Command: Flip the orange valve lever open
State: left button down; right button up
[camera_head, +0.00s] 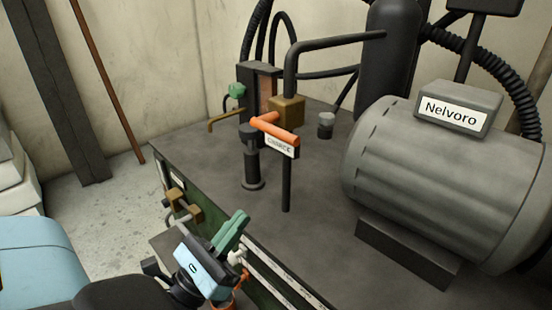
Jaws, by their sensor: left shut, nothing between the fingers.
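The orange valve lever (272,129) is at the middle of the head view, next to a brass valve block (287,110). It slants from upper left to lower right above a white sign reading "ORANGE" (280,146) on a dark post. My left gripper (234,226) has green fingers and is shut and empty. It is below and left of the lever in the picture, near the bench's front edge, clearly apart from the lever. My right gripper is not in view.
A large grey motor labelled "Nelvoro" (447,190) fills the right of the dark bench top (325,240). A dark upright cylinder (252,160) stands just left of the sign post. Pipes and a black tank (388,60) are behind. A green-handled tap (237,91) is further left.

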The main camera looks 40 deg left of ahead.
pick_arm(q)
jog(key=shift+w, duration=0.1)
jog(key=s+r+p+x, duration=0.1)
jog(key=p+x, duration=0.5)
jog(key=x, duration=0.6)
jog(key=shift+r, duration=0.8)
jog(key=shift+w, duration=0.1)
